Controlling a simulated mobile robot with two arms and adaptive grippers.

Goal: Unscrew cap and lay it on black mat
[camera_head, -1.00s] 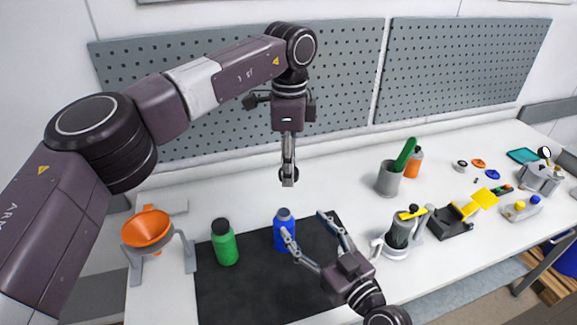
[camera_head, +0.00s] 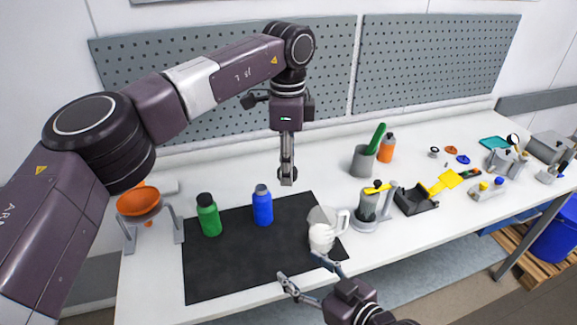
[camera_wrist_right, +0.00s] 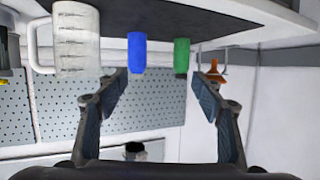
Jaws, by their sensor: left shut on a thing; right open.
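My left gripper (camera_head: 288,180) points down above the table behind the black mat (camera_head: 225,270). It is shut on a small dark round piece, apparently the cap (camera_head: 294,174), mostly hidden by the fingers. A blue bottle (camera_head: 263,209) stands upright on the mat, with a greyish top and no dark cap visible. A green bottle (camera_head: 210,220) with a black cap stands left of it. My right gripper (camera_head: 306,273) is open and empty at the mat's front right. The right wrist view shows the blue bottle (camera_wrist_right: 136,52) and green bottle (camera_wrist_right: 181,57) beyond its fingers.
A white measuring jug (camera_head: 321,236) stands at the mat's right edge, close behind my right gripper. An orange funnel (camera_head: 138,201) sits on a stand at left. A grey cup (camera_head: 362,161), orange bottle (camera_head: 386,149) and clear vessel (camera_head: 370,206) stand right. The mat's front left is bare.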

